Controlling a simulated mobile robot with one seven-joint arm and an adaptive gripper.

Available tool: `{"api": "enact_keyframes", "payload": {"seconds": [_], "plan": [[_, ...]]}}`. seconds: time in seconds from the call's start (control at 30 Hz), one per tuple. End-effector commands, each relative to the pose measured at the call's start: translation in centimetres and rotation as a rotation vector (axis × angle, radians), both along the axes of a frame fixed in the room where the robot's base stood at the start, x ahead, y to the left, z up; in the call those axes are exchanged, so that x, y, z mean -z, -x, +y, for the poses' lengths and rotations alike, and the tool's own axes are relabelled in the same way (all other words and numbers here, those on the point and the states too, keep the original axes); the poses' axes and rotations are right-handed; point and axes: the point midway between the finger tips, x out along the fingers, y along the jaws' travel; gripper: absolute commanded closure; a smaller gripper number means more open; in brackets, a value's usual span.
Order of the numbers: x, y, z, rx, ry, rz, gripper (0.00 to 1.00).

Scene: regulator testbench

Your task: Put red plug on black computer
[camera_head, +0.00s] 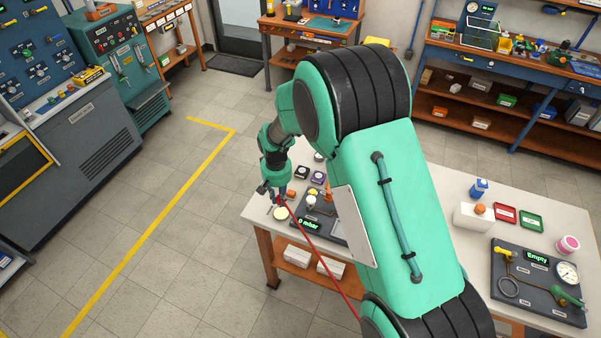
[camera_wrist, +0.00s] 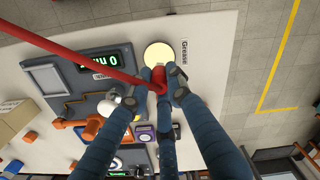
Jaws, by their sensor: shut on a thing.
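My gripper (camera_wrist: 162,75) is shut on the red plug (camera_wrist: 158,78), seen in the wrist view between its blue-grey fingers. A red hose (camera_wrist: 75,45) runs from the plug to the upper left. In the head view my gripper (camera_head: 274,190) is above the left end of the white table, and the red hose (camera_head: 335,278) trails to the lower right. Beside the gripper lies a dark unit (camera_wrist: 78,88) with a green "0 mbar" readout, also partly visible in the head view (camera_head: 308,224). I cannot tell whether this unit is the black computer. My arm hides much of the table.
A cream disc (camera_wrist: 158,52) labelled "Grease" lies just beyond the plug in the wrist view. A second dark unit (camera_head: 530,284) with an "Empty" readout and a gauge is on the table's right. Red (camera_head: 505,214) and green (camera_head: 530,220) trays lie behind it.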

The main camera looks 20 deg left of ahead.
Motion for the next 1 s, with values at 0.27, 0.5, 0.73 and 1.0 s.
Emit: {"api": "enact_keyframes", "payload": {"seconds": [0.27, 0.5, 0.73, 1.0], "plan": [[-2.3, -9.6, 1.5, 0.092, -0.001, 0.000, 1.00], [-4.3, -17.0, 1.5, 0.167, -0.001, 0.001, 1.00], [-5.8, -21.4, 0.9, 0.215, -0.001, 0.002, 1.00], [-6.3, -22.9, 0.5, 0.231, 0.000, 0.004, 1.00]]}}
